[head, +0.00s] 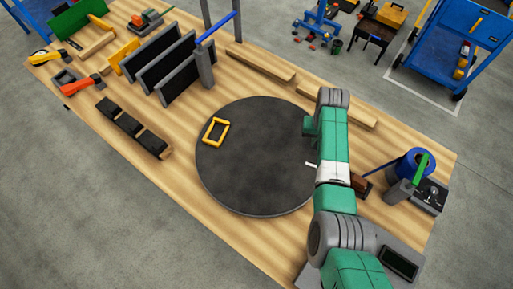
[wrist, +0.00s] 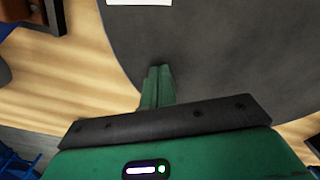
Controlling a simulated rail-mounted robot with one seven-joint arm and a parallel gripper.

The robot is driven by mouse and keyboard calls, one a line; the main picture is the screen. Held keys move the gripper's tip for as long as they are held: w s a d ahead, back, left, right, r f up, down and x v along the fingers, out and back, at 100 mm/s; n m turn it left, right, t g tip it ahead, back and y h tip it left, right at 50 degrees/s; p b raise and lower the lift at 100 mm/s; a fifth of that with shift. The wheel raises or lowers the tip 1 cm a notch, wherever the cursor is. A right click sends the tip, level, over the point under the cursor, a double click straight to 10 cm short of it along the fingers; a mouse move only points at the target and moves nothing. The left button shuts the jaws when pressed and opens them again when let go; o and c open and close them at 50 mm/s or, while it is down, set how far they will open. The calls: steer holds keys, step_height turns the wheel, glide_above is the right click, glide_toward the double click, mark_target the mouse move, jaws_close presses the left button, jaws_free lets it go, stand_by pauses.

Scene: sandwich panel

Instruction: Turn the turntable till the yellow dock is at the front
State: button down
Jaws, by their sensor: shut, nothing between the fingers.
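The turntable (head: 255,185) is a large dark round disc on the wooden bench. The yellow dock (head: 204,137) is a small rectangular frame on the disc, towards its left side in the head view. My arm covers the disc's right edge there, and my fingers are hidden. In the wrist view my gripper (wrist: 159,70) is shut and empty, its green fingers together over the edge of the turntable (wrist: 230,60). A white patch (wrist: 140,2) shows on the disc at the top of that view. The yellow dock is outside the wrist view.
Dark upright panels (head: 165,70) stand in a rack behind the disc's left. A row of black blocks (head: 130,125) lies at left. Wooden strips (head: 260,67) lie along the far edge. A blue spool (head: 416,163) stands at right. The disc's middle is clear.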

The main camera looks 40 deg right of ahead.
steer(key=shift+s+f, duration=0.1)
steer(key=shift+f, duration=0.1)
steer(key=shift+w+d+f+b, duration=0.1)
steer(key=shift+w+f+b, duration=0.15)
steer(key=shift+b, duration=0.35)
steer(key=shift+w+d+r+b, duration=0.1)
steer(key=shift+w+d+b, duration=0.4)
steer(key=shift+b, duration=0.4)
steer(key=shift+w+d+b, duration=0.15)
steer(key=shift+w+b, duration=0.2)
steer(key=shift+b, duration=0.2)
steer(key=shift+w+d+r, duration=0.1)
steer(key=shift+w+r, duration=0.05)
steer(key=shift+r, duration=0.1)
